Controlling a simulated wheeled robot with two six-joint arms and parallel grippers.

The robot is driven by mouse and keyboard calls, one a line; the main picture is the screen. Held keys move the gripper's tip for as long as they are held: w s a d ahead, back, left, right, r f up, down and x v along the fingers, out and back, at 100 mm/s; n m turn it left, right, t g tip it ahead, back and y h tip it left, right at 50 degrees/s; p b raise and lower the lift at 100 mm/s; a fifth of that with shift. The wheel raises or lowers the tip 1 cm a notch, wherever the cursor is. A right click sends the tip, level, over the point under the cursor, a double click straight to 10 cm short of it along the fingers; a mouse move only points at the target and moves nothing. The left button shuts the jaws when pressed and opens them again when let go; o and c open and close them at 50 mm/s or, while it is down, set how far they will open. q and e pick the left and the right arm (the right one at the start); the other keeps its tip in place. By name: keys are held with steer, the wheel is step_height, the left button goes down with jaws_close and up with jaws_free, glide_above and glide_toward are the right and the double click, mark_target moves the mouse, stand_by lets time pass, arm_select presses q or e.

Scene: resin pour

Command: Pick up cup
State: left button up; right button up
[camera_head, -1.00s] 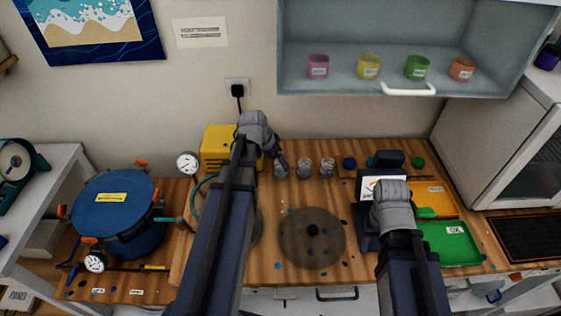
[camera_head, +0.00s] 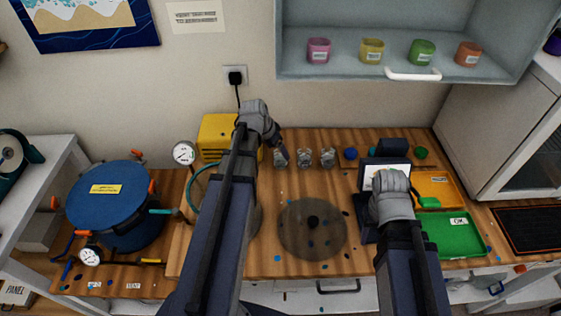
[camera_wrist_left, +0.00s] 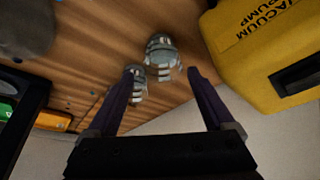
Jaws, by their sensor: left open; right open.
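Three clear, ridged cups stand in a row at the back of the wooden bench: a left cup (camera_head: 281,159), a middle cup (camera_head: 304,158) and a right cup (camera_head: 328,158). My left gripper (camera_head: 280,145) is at the left cup, partly in front of it in the head view. In the left wrist view the gripper (camera_wrist_left: 162,76) is open, with one cup (camera_wrist_left: 161,55) between and just beyond its fingertips. A second cup (camera_wrist_left: 137,86) is partly behind the left finger. No cup is held. My right gripper's fingers are hidden behind its wrist (camera_head: 391,195) in the head view.
A yellow vacuum pump (camera_head: 216,137) stands close left of the cups; it also shows in the left wrist view (camera_wrist_left: 262,45). A round dark disc (camera_head: 300,240) lies in front. Green (camera_head: 470,242) and orange trays (camera_head: 445,188) are right. Coloured cups sit in the wall cabinet (camera_head: 350,75).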

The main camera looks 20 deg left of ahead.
mark_target(280, 154)
arm_select(q)
steer(key=b+x, duration=0.4)
steer(key=x, duration=0.1)
steer(key=shift+w, duration=0.15)
arm_select(e)
step_height(280, 154, down, 5)
steer(key=shift+r, duration=0.15)
steer(key=shift+r, duration=0.1)
arm_select(q)
steer(key=shift+a, duration=0.1)
steer(key=c, duration=1.2)
